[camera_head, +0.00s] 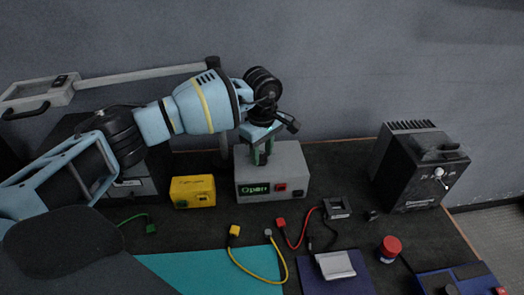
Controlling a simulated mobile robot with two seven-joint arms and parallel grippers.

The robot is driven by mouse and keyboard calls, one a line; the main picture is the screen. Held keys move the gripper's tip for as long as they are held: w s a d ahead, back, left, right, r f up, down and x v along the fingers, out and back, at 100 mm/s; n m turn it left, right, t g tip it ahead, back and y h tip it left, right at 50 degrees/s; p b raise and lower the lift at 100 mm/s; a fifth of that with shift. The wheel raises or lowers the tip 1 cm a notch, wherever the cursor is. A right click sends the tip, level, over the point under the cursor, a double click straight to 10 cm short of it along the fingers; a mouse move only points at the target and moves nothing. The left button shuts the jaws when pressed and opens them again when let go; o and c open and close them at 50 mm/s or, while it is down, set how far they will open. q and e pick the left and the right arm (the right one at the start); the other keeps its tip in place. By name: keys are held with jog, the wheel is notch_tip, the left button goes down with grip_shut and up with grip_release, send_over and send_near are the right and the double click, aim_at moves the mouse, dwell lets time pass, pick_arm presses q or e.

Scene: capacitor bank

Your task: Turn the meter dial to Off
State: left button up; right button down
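I cannot tell for sure which unit is the meter. A yellow box (193,191) with small dark marks on its front stands left of centre. A grey box (272,178) behind the middle has a green display reading "Open" and a red button. My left gripper (262,156) points down at the top of this grey box. Its fingers show dark and green, and they are too small to tell whether they are open, shut or touching the box. They hide part of the box's top. My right gripper is not in view.
A black unit (412,168) with a silver-knobbed lever stands at the right. A red-topped cylinder (390,247), a grey block (336,208), yellow, red and green leads, and a teal mat (195,270) lie in front. A blue case (460,281) is cut off bottom right.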

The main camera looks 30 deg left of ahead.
pick_arm(q)
jog(key=c, duration=0.3)
jog(key=shift+c, duration=0.2)
